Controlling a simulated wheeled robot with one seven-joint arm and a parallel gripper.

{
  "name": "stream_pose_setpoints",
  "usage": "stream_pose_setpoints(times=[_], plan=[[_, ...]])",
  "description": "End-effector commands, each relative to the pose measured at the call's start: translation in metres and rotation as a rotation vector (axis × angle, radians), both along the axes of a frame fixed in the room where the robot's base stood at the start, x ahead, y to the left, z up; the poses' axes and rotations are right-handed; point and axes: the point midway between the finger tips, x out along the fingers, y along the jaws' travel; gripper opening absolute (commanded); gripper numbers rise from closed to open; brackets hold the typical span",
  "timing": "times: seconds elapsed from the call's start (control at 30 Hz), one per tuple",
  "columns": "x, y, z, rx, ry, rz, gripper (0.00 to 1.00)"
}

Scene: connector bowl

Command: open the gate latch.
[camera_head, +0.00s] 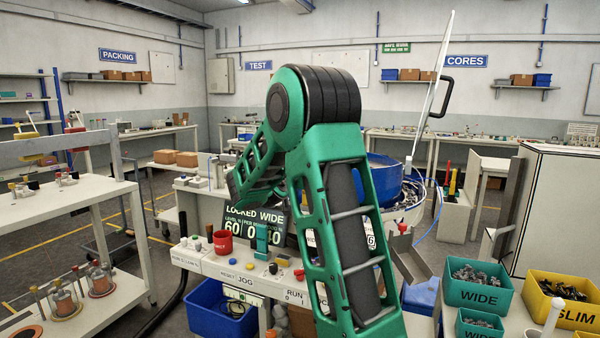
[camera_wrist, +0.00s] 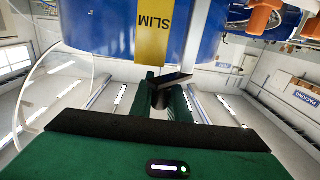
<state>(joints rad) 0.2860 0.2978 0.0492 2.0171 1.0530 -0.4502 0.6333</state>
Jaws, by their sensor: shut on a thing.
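In the wrist view my gripper (camera_wrist: 160,98) is shut on a small dark grey lever (camera_wrist: 172,80), which looks like the gate latch. The lever sits at the lower end of a yellow plate marked SLIM (camera_wrist: 152,38), in front of the blue bowl wall (camera_wrist: 95,28). Whether the latch has turned cannot be told. In the head view the blue bowl (camera_head: 385,172) stands behind my green arm. My arm hides the latch and the gripper there.
A raised clear panel (camera_head: 436,80) with a black handle stands over the bowl. A control bench (camera_head: 225,268) carries buttons and a red cup (camera_head: 222,242). Green WIDE bins (camera_head: 480,292) and a yellow SLIM bin (camera_head: 565,312) stand at the right. Orange fittings (camera_wrist: 262,18) show beside the bowl.

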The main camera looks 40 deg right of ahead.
Motion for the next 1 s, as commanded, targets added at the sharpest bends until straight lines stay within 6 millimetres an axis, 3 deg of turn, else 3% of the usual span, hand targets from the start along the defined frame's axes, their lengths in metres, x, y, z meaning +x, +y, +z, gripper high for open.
stream_pose_setpoints(times=[0.5,1.0], plan=[[-0.004,0.013,-0.003,-0.001,0.002,-0.448,0.00],[-0.008,0.017,-0.003,0.001,0.004,-0.666,0.00]])
